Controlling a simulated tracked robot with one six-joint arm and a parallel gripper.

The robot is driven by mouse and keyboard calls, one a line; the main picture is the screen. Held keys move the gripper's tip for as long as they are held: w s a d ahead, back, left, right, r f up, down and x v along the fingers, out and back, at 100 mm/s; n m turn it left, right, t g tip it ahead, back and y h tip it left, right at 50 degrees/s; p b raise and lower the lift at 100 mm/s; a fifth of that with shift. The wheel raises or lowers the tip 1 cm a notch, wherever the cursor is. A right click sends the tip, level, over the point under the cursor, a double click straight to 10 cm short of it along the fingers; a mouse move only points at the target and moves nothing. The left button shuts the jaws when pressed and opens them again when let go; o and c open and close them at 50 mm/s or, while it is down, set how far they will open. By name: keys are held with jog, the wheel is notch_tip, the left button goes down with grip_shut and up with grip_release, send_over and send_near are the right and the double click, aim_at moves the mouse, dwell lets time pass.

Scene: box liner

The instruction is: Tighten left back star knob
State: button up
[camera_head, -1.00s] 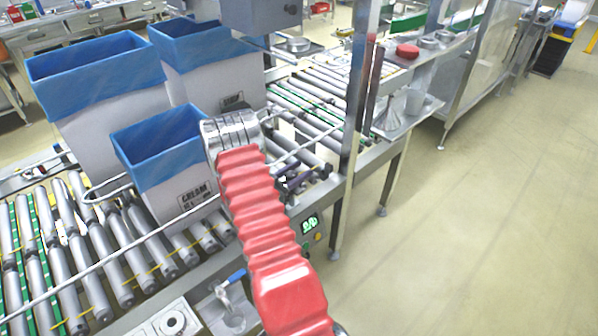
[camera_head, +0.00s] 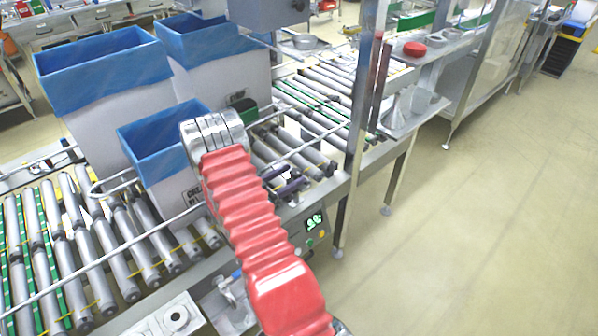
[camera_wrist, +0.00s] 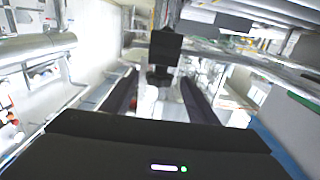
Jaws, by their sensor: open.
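My gripper (camera_wrist: 159,78) shows in the wrist view as two dark fingers, apart, with no object clearly held between them. A black block on a short dark stem (camera_wrist: 165,48) stands ahead, lined up with the gap between the fingers. I cannot tell whether it is the left back star knob, or how far off it is. In the head view my red arm reaches up over the roller conveyor's near rail, and its silver end hides my fingers. A small dark block (camera_head: 246,106) shows just beyond the arm's end. No star shape is clear in either view.
Three white boxes with blue liners stand on the conveyor; the small one (camera_head: 165,135) is close left of my arm. A metal post (camera_head: 366,120) rises to the right. A lit control panel (camera_head: 314,222) is below the rail. Open floor (camera_head: 480,230) lies at right.

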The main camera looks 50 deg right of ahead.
jog(key=v, duration=0.7)
jog(key=shift+a, duration=0.2)
dwell(0.4)
